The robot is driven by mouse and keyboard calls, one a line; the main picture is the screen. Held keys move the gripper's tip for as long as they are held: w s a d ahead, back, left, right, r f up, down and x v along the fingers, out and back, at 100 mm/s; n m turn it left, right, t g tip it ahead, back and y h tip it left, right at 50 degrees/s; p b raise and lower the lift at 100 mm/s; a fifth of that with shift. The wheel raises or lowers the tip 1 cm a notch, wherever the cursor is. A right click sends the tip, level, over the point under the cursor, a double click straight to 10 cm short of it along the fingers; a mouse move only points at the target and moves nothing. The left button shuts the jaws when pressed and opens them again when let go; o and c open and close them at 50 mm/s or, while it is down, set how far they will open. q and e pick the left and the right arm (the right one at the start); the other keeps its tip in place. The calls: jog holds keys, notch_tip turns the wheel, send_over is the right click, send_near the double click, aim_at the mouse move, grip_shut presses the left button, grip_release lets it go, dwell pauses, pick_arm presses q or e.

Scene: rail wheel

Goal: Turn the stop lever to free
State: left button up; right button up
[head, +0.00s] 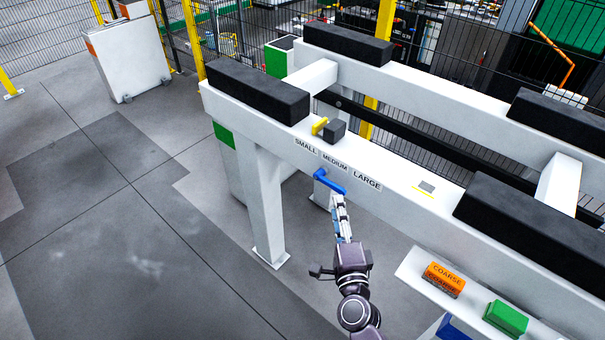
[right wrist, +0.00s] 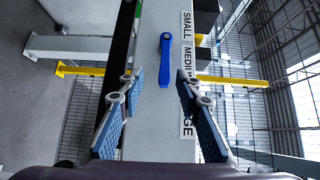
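A short blue lever (head: 329,181) sits on the near face of the white beam (head: 400,183), just below the SMALL, MEDIUM and LARGE labels. In the right wrist view the lever (right wrist: 165,62) has its round end at the top and its arm pointing down toward my gripper. My right gripper (head: 339,204) is close to the lever, just below it in the head view. Its two blue-padded fingers (right wrist: 160,84) are spread apart, with the lever's free end ahead, between their tips in the picture. Contact with the lever is not visible. My left gripper is out of view.
A yellow tab (head: 319,126) and dark block (head: 335,131) stand on the beam top above the labels. Black pads (head: 257,90) lie along the rails. A shelf at lower right holds an orange COARSE block (head: 444,279) and a green block (head: 505,318).

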aim_at(337, 191)
jog(key=shift+w+d+r, duration=0.1)
jog(key=shift+w+r, duration=0.35)
jog(key=shift+w+d, duration=0.1)
jog(key=shift+w, duration=0.95)
jog(key=w, duration=0.1)
jog(key=w+a, duration=0.1)
jog(key=w, duration=0.1)
jog(key=shift+w+f+p, duration=0.15)
jog(key=shift+w+p, duration=0.1)
jog(key=shift+p, duration=0.1)
jog(key=shift+w, duration=0.45)
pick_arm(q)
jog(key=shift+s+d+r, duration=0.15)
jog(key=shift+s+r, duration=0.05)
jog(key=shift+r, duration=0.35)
pick_arm(e)
jog(key=shift+c, duration=0.5)
jog(key=c, duration=0.8)
grip_shut()
